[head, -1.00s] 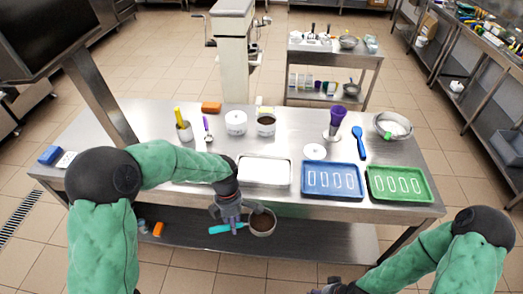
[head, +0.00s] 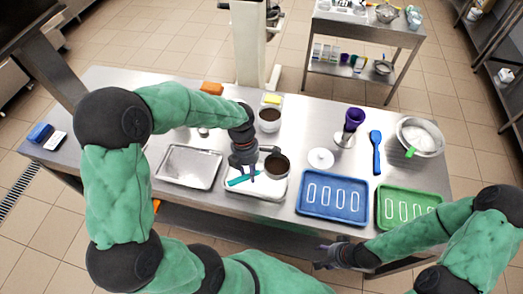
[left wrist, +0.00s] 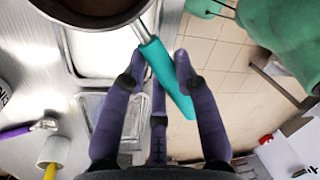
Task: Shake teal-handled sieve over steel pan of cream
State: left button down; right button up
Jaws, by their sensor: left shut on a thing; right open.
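My left gripper (head: 243,168) is shut on the teal handle (head: 240,180) of the sieve, which also shows between the fingers in the left wrist view (left wrist: 166,78). The sieve's round metal bowl (head: 277,170) holds brown powder and is above the right part of the steel pan (head: 254,198). White cream (head: 265,188) fills that pan and looks smooth where visible; the sieve, gripper and arm hide some of it. I cannot tell whether powder is falling. My right gripper (head: 321,262) is open and empty in front of the table's front edge.
An empty steel pan (head: 188,170) lies left of the cream pan. A blue tray (head: 332,212) and a green tray (head: 388,222) lie to the right. A white lid (head: 320,158), purple-cupped item (head: 353,120), blue spatula (head: 376,150) and bowl (head: 419,148) are behind them.

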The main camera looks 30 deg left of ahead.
pick_arm(q)
jog(key=shift+r, duration=0.1)
notch_tip(320, 180, down, 5)
jog(key=b, duration=0.3)
jog(key=shift+b, duration=0.4)
